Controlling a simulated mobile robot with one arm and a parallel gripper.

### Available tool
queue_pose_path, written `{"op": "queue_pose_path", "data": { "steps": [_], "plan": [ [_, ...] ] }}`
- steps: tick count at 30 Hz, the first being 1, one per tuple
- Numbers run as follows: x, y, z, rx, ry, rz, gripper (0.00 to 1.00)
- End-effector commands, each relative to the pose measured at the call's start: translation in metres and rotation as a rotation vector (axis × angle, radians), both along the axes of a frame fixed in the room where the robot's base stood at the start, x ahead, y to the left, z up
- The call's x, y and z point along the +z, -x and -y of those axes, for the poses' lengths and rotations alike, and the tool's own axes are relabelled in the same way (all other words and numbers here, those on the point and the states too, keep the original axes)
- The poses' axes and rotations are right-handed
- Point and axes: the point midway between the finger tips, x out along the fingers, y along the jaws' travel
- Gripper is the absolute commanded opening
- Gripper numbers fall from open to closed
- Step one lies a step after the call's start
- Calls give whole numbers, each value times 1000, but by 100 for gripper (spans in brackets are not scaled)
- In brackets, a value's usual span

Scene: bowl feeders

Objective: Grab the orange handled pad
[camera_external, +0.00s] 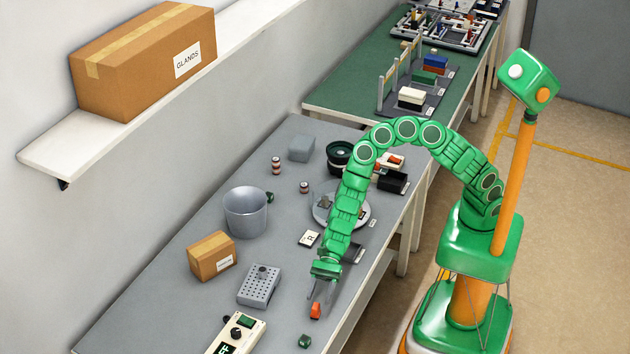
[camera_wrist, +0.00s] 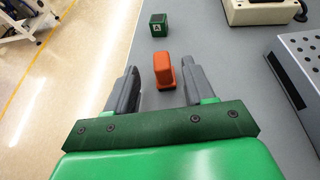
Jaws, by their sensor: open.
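The orange handled pad (camera_external: 315,311) is a small orange block-shaped handle on a dark base, on the grey bench near its front edge. It also shows in the wrist view (camera_wrist: 163,68), upright, between and slightly beyond my fingertips. My gripper (camera_external: 322,299) points down at the pad. In the wrist view my gripper (camera_wrist: 160,76) is open, with one grey finger on each side of the pad and a visible gap to both. Nothing is held. I cannot tell how far the fingertips are above the bench.
A green lettered cube (camera_wrist: 158,25) lies just beyond the pad. A control box with a display (camera_external: 237,335) and a grey perforated box (camera_external: 259,286) stand to the left. A cardboard box (camera_external: 211,256) and grey bucket (camera_external: 246,212) are farther back. The bench edge is close on the right.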

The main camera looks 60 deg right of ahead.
Motion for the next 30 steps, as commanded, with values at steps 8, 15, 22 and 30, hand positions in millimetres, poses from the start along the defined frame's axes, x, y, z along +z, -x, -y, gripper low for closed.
{"op": "queue_pose_path", "data": {
  "steps": [8,15,22,30],
  "plan": [
    [-8,4,-17,3,1,0,53],
    [-20,4,-41,4,-2,4,53],
    [-28,8,-57,3,0,1,53],
    [-28,8,-59,1,-1,0,53]
  ]
}}
